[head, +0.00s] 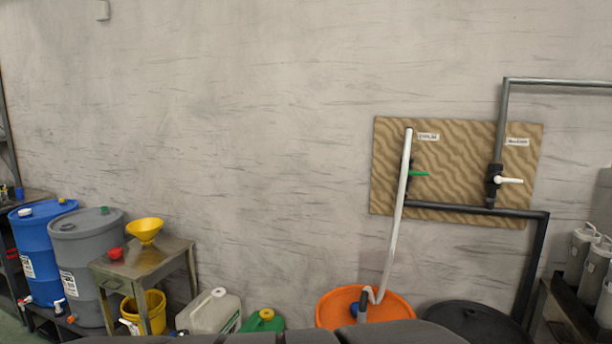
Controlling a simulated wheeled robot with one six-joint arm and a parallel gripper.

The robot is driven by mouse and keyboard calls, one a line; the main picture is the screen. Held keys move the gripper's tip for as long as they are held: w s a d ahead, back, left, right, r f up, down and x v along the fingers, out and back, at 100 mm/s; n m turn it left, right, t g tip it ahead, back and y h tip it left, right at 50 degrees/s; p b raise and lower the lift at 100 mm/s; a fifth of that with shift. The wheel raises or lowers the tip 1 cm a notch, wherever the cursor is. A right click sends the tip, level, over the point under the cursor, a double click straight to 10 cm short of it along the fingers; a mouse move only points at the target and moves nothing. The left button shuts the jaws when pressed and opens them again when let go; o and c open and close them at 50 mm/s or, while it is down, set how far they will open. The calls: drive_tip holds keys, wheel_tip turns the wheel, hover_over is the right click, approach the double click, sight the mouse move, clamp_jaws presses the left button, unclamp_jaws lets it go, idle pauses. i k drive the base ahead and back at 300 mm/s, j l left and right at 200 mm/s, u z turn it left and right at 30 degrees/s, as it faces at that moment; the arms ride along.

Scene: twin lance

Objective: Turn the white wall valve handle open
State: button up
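The white valve handle (511,181) is on the right side of a tan wall board (453,136). It sticks out to the right from a black valve body (493,182) on a grey vertical pipe, roughly horizontal. A small label (517,142) is above it; its text is too small to read. A second valve with a green handle (419,173) is on the left of the board, partly behind a white pipe. My gripper is not in view; dark parts at the bottom edge may be mine.
An orange drum (336,304) and a black drum (478,318) stand below the board. Grey canisters (582,250) are at the far right. Blue (38,250) and grey (88,262) barrels, a metal table (170,262) and jugs (211,311) stand at left. Wall between is bare.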

sight(497, 178)
drive_tip(key=z, duration=1.45)
